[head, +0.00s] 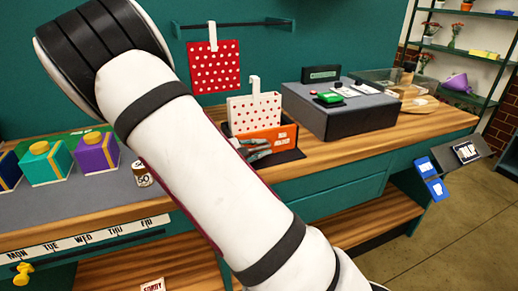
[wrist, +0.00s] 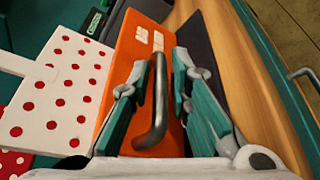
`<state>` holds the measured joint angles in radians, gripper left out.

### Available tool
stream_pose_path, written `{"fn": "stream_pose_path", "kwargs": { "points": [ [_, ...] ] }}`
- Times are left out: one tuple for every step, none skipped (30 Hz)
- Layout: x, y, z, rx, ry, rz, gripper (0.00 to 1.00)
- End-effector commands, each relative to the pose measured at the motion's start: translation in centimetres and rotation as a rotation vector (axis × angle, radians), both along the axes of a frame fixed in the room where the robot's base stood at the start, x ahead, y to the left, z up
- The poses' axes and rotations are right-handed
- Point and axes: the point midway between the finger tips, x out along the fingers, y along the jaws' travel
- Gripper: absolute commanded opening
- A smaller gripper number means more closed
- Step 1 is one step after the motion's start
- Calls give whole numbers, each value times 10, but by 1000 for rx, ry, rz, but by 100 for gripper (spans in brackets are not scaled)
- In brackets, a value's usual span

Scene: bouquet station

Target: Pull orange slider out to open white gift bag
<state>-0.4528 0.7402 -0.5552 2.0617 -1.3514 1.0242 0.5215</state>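The white gift bag with red dots (head: 254,112) stands upright on the counter behind the orange slider (head: 284,136). In the wrist view the bag (wrist: 60,95) is at the left and the orange slider (wrist: 135,55) is in the middle. A grey bar handle (wrist: 158,105) stands out from the slider. My gripper (wrist: 162,72) is open, with one teal-padded finger on each side of the handle. A gap shows between the handle and the right finger; the left finger is very near it, and contact is unclear. In the head view my gripper (head: 256,149) is partly hidden by my arm.
A red dotted bag (head: 214,68) hangs from a wall rail. A dark grey box (head: 340,105) stands right of the slider. Gift boxes (head: 45,162) and a small can (head: 142,174) sit at the left. Bare wooden counter edge (head: 345,158) lies in front.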

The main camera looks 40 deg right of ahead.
Motion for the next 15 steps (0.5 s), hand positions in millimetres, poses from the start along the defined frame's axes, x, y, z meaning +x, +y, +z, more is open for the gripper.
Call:
{"fn": "stream_pose_path", "kwargs": {
  "points": [
    [0, -1, 0, 0, 0, 0, 18],
    [0, -1, 0, 0, 0, 0, 18],
    [0, -1, 0, 0, 0, 0, 18],
    [0, -1, 0, 0, 0, 0, 18],
    [0, -1, 0, 0, 0, 0, 18],
    [0, -1, 0, 0, 0, 0, 18],
    [0, -1, 0, 0, 0, 0, 18],
    [0, -1, 0, 0, 0, 0, 16],
    [0, -1, 0, 0, -1, 0, 7],
    [0, -1, 0, 0, -1, 0, 0],
    [0, -1, 0, 0, -1, 0, 0],
    [0, -1, 0, 0, 0, 0, 0],
    [0, -1, 0, 0, -1, 0, 0],
    [0, -1, 0, 0, 0, 0, 0],
    [0, -1, 0, 1, 0, -1, 0]
  ]
}}
